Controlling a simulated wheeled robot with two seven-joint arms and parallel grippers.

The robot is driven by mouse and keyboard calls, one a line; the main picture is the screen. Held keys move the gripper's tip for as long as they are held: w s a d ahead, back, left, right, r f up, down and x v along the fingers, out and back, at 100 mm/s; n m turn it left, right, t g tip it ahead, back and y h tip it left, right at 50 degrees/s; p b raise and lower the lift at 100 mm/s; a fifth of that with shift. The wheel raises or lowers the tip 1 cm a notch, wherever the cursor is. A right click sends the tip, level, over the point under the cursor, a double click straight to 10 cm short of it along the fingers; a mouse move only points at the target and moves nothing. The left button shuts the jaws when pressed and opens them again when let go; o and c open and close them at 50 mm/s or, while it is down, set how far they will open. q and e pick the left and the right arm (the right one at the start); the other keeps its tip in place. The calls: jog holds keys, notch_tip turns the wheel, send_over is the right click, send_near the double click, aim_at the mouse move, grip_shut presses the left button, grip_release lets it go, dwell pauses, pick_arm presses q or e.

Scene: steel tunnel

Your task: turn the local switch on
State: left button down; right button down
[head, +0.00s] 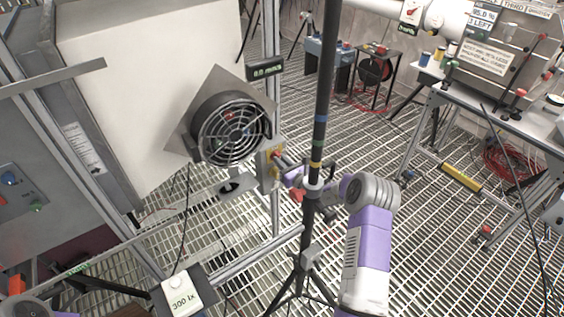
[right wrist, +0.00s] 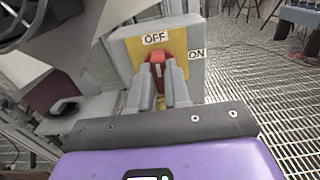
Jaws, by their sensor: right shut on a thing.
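The local switch (right wrist: 196,72) is a grey box with a yellow plate, labelled OFF at the top and ON at the right. Its red handle (right wrist: 157,58) points up at the OFF label in the right wrist view. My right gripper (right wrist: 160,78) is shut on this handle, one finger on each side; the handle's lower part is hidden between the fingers. In the head view the switch (head: 266,161) sits below and right of a round fan, and my right gripper (head: 284,168) reaches it from the right, partly behind a pole.
A dark upright pole (head: 320,130) on a tripod stands close to my right forearm. The caged fan (head: 235,130) is just left of the switch. A workbench (head: 500,115) stands at the right. Open grating floor (head: 440,240) lies between.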

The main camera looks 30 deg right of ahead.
jog(key=shift+m, duration=0.3)
jog(key=shift+d+f+m+p, duration=0.1)
jog(key=shift+m+p, duration=1.15)
jog(key=shift+m, duration=1.6)
jog(key=shift+d+f+m+p, duration=0.15)
jog(key=shift+m+p, duration=1.1)
jog(key=shift+m, duration=1.65)
jog(key=shift+a+f+m+p, duration=0.1)
jog(key=shift+m+p, duration=1.15)
jog(key=shift+m, duration=1.6)
jog(key=c, duration=1.1)
grip_release()
jog(key=shift+d+r, duration=0.1)
